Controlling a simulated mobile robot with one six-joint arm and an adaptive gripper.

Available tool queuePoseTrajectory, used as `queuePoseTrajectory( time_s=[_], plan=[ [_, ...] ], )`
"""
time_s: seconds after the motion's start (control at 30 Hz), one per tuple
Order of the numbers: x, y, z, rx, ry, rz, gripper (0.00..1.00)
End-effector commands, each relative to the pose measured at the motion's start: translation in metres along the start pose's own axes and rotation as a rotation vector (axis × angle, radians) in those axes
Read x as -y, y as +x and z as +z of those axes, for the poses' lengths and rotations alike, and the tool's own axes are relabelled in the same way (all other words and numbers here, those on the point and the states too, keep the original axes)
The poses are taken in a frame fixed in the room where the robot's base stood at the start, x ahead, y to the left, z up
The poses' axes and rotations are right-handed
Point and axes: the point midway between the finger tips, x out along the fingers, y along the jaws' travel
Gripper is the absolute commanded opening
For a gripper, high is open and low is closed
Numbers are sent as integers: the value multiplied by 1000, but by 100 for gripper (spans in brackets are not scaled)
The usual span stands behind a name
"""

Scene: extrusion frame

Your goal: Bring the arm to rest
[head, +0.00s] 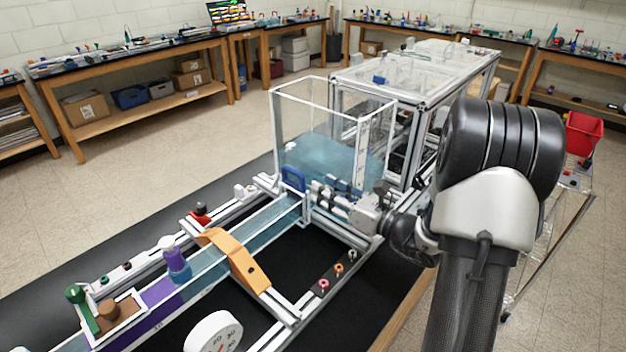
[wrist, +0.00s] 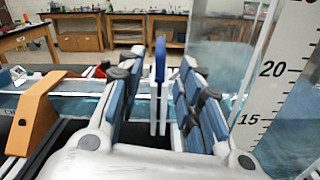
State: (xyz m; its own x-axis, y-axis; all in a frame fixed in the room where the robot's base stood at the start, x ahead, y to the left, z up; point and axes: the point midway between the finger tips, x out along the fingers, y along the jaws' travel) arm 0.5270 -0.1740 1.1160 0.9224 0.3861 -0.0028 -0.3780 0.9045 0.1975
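My gripper (head: 322,192) is at the channel end next to the clear tank (head: 330,135), pointing left in the head view. Its two blue-padded fingers stand well apart in the wrist view, with nothing pinched. A blue gate handle (head: 293,179) on pale stems stands upright just off the fingertips. In the wrist view the handle (wrist: 160,60) appears in the gap between the fingers, touching neither. My arm reaches in from the right, low over the frame edge.
An orange bridge (head: 232,258) spans the channel. A purple-capped cylinder (head: 176,262), a white dial (head: 213,333) and small coloured rings (head: 338,268) are nearby. The tank's scale strip (wrist: 285,75) stands close on the right in the wrist view. Open floor lies beyond the bench.

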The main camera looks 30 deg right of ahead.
Motion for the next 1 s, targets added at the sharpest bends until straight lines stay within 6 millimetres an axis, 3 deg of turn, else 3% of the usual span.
queuePoseTrajectory(
  time_s=[0.2, 0.33, 0.47, 0.53, 0.7, 0.83, 1.0],
  plan=[
    [-3, 1, 1, -3, -6, 8, 33],
    [-32, 9, 6, -42, -69, 87, 33],
    [-99, 18, 12, -134, -232, 268, 33],
    [-143, 17, 12, -195, -358, 393, 33],
    [-236, -11, 0, -337, -709, 697, 33],
    [-281, -46, -13, -426, -1004, 909, 33],
    [-307, -96, -25, -517, -1421, 1148, 33]
  ],
)
